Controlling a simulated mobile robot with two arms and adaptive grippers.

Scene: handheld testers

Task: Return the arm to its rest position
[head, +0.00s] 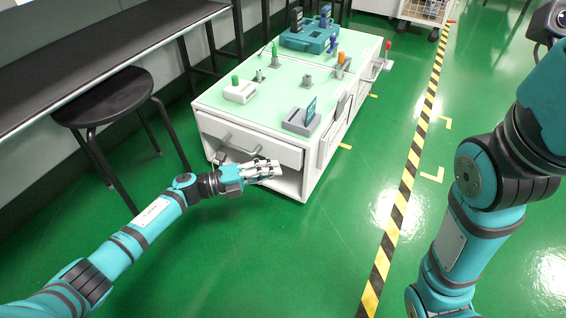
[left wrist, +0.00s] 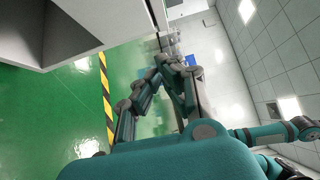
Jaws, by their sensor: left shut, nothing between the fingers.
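My left arm comes in from the left in the head view. Its gripper (head: 264,170) is shut and empty, just in front of the white cabinet's open lower shelf, below the drawer (head: 250,143). My right arm (head: 470,210) stands at the right of the head view, bent upward; its gripper is out of the picture.
The white cabinet (head: 208,107) has a pale green top with a grey stand holding a blue tester (head: 310,110), a white box with a green knob (head: 240,90) and a teal case (head: 309,38). A black stool (head: 105,97) stands left. Green floor is clear beside the striped line (head: 407,180).

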